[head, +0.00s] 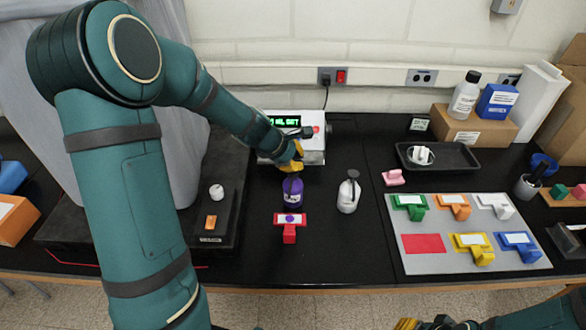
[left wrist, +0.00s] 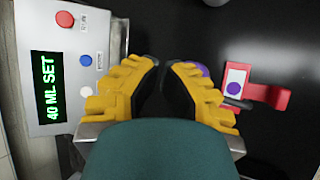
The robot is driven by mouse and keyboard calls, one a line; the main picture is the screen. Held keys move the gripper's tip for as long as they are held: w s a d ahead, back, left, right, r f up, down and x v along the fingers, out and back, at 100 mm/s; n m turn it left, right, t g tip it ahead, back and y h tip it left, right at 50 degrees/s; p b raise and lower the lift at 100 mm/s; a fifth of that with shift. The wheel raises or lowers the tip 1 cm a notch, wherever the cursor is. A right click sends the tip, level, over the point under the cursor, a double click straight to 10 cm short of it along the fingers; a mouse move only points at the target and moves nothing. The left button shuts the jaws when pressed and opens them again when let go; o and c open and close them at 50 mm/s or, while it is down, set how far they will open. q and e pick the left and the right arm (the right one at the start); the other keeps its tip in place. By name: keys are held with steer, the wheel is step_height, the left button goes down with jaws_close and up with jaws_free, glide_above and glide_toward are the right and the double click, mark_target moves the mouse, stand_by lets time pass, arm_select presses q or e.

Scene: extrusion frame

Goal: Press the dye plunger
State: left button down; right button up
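A purple dye bottle (head: 292,192) stands upright on the black bench, with a dark top just below my left gripper (head: 291,163). In the left wrist view, a sliver of the purple bottle (left wrist: 201,70) shows behind the right-hand finger. That finger hides most of the bottle and its plunger. My left gripper (left wrist: 161,68) has a narrow gap between its yellow fingers and holds nothing visible. Whether it touches the plunger is not clear. My right gripper (head: 422,323) is cut off at the bottom edge of the head view.
A dispenser box (left wrist: 80,70) reading "40 ML SET" stands behind the gripper. A red holder (head: 289,232) with a purple-dotted card is before the bottle. A white pump bottle (head: 347,196) stands to the right, and a grey board (head: 412,262) holds coloured pieces beyond.

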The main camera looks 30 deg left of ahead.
arm_select(q)
steer(key=shift+f, duration=0.2)
steer(key=shift+r, duration=0.15)
stand_by(0.3)
steer(key=shift+r+p, duration=1.05)
steer(key=shift+r, duration=0.05)
steer(key=shift+r, duration=0.1)
step_height(320, 180, up, 5)
steer(key=p, duration=0.5)
stand_by(0.4)
